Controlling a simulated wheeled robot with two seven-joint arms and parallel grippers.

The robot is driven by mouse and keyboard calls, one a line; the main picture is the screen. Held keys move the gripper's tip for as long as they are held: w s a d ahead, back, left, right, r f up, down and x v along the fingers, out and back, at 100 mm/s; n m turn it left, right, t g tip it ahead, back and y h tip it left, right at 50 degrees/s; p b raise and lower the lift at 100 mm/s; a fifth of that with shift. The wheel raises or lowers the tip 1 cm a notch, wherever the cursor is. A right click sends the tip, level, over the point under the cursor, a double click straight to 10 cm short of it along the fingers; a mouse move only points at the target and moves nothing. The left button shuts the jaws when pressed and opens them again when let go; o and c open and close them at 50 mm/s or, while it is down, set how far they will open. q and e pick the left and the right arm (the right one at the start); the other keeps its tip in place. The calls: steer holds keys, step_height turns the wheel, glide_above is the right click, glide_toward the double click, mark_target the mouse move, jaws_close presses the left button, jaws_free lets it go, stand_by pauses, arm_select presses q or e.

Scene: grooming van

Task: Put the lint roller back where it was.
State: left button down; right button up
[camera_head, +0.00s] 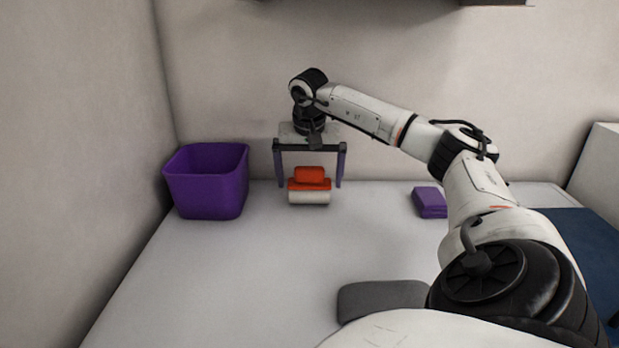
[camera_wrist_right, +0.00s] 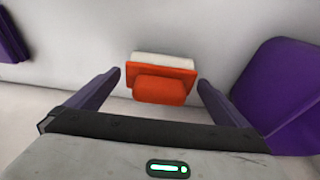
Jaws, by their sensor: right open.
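The lint roller (camera_head: 310,184), with an orange-red top and a white roller below, rests on the white table near the back wall. My right gripper (camera_head: 311,182) is open above it, with one finger to each side. In the right wrist view, the lint roller (camera_wrist_right: 163,78) lies between and beyond the open fingertips (camera_wrist_right: 160,80), with a gap on both sides. The fingers do not touch it. My left gripper is in neither view.
A purple bin (camera_head: 207,182) stands left of the lint roller; it also shows in the right wrist view (camera_wrist_right: 285,95). A purple block (camera_head: 429,202) lies to the right. A grey pad (camera_head: 382,300) lies near the front. The table between is clear.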

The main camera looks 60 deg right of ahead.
steer(key=p+v, duration=0.2)
steer(key=v, duration=1)
steer(key=shift+p, duration=0.4)
